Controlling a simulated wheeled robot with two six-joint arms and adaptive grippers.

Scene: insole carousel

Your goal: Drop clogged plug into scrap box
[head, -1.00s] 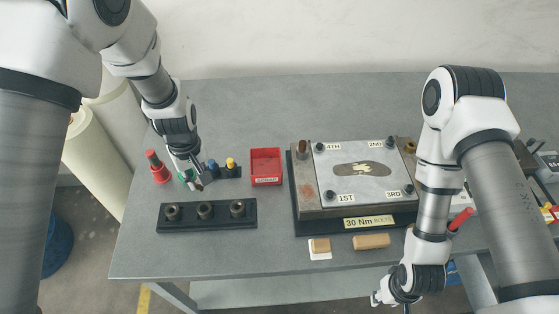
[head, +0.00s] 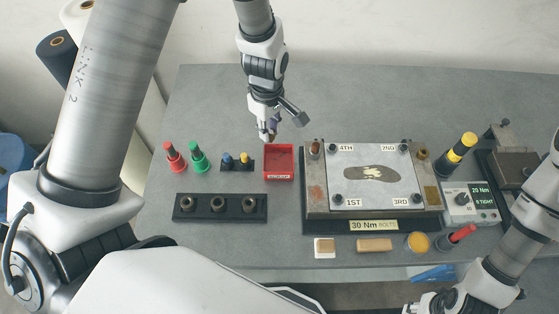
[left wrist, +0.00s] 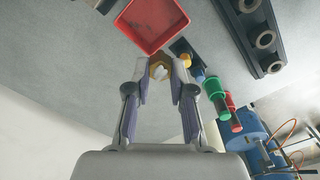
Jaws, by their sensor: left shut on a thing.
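The red scrap box (head: 291,163) sits on the table left of the plate fixture, with a white label on its front. It also shows at the top of the left wrist view (left wrist: 153,45). My left gripper (head: 268,135) points down just behind the box's rear edge. It is shut on a small brownish plug with a pale patch, the clogged plug (left wrist: 159,68), held between the fingertips. In the head view the gripper mostly hides the plug. My right gripper (head: 436,304) is cut off at the bottom edge, its jaws unclear.
Red (head: 174,157) and green (head: 198,157) gauges stand left of a small dark holder (head: 238,168) with blue and yellow tools. A black rack (head: 220,213) with several sockets lies in front. The plate fixture (head: 372,175) stands close to the box's right.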

